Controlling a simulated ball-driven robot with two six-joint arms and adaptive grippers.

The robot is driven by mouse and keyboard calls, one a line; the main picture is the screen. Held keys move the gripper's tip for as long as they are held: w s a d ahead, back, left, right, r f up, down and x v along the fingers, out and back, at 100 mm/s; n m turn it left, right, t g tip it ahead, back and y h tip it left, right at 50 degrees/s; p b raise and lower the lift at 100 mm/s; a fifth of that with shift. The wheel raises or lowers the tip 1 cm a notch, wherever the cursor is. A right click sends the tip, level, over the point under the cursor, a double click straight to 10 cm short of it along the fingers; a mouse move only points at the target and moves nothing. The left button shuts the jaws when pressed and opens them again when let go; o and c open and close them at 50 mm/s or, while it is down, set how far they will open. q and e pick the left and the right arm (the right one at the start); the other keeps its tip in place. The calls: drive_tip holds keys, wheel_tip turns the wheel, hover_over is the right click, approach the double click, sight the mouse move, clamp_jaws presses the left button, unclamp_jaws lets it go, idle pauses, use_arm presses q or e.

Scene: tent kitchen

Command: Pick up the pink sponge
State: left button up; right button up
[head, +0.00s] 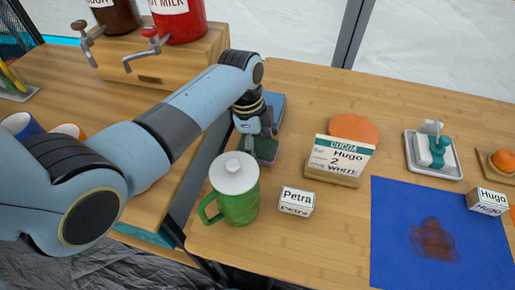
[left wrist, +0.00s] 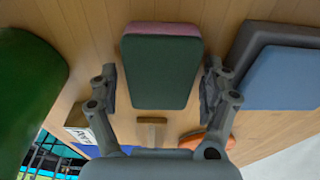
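The pink sponge (head: 267,150) lies on the wooden table, mostly hidden by my left gripper in the head view. In the left wrist view the sponge (left wrist: 162,70) shows a dark green top face and a pink edge. My left gripper (head: 258,138) points down over it. In the left wrist view the left gripper (left wrist: 160,92) is open, with one finger on each side of the sponge and small gaps visible. My right gripper is in neither view.
A green lidded mug (head: 236,190) stands close in front. A blue-and-grey block (left wrist: 285,75) lies close beside the sponge. A Petra name card (head: 297,201), cocoa sign (head: 340,158), orange disc (head: 353,128) and blue mat (head: 395,235) are to the right.

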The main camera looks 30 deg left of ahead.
sight(258, 145)
use_arm(q)
drive_tip(key=c, duration=0.5)
drive_tip(key=shift+c, duration=0.2)
drive_tip(key=shift+r, duration=0.1)
wheel_tip(258, 145, up, 10)
drive_tip(key=shift+f+p, duration=0.1)
drive_tip(key=shift+p, duration=0.7)
drive_tip(key=shift+o, duration=0.7)
drive_tip(key=c, duration=0.4)
drive_tip(key=shift+w, duration=0.15)
drive_tip(key=shift+c, duration=0.4)
